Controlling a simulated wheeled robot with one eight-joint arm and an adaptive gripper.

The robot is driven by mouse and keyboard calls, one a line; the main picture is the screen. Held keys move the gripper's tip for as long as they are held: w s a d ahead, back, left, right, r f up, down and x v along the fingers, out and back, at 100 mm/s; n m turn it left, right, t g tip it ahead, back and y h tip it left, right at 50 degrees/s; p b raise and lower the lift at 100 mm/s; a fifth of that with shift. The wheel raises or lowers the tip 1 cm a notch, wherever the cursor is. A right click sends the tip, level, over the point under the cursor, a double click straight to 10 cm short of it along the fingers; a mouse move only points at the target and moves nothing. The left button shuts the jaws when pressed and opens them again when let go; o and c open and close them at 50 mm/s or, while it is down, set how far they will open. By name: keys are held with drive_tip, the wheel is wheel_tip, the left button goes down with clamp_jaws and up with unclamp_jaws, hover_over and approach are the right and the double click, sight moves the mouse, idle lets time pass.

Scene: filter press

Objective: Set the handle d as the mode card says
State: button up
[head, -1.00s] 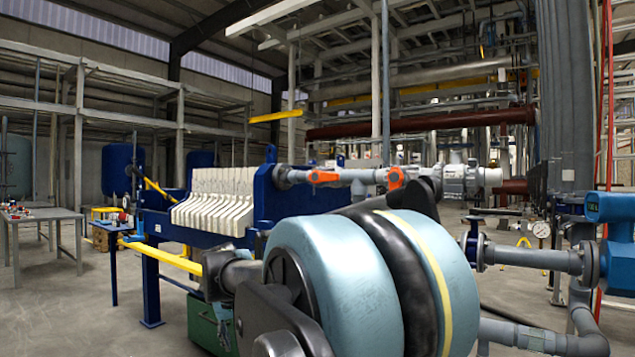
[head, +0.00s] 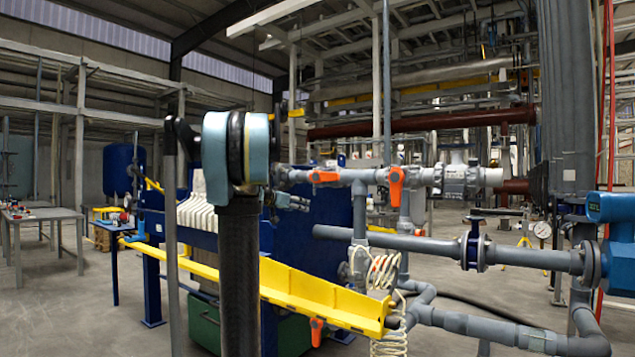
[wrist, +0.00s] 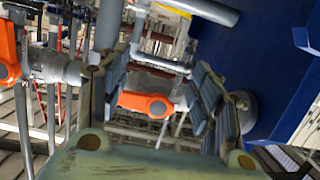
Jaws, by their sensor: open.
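Two orange valve handles sit on the grey pipe run right of the blue press. The left handle (head: 322,176) lies along the pipe; the right handle (head: 396,185) stands across it. A third orange handle (head: 317,330) hangs low under the yellow beam. No letter marks are readable, so I cannot tell which is handle d. No mode card is readable. My gripper (head: 294,202) is just left of and below the left handle. In the wrist view its fingers are open, with an orange handle (wrist: 147,103) seen between them, not gripped; another handle (wrist: 8,52) is at the left edge.
The blue press end plate (head: 345,215) is close beside my gripper. A yellow beam (head: 310,293) runs below, with a coiled cream hose (head: 385,275) beside it. Grey pipes and a flanged valve (head: 475,250) stand to the right. A table (head: 40,214) is far left.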

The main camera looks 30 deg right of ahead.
drive_tip(key=w+d+r+m+t+h, duration=0.1)
drive_tip(key=w+d+r+h, duration=0.1)
drive_tip(key=w+d+r, duration=0.5)
drive_tip(key=n, duration=1.8)
approach(326, 177)
drive_tip(key=x, duration=0.4)
drive_tip(key=shift+n, duration=0.4)
drive_tip(key=x, duration=0.7)
drive_tip(key=shift+d, duration=0.15)
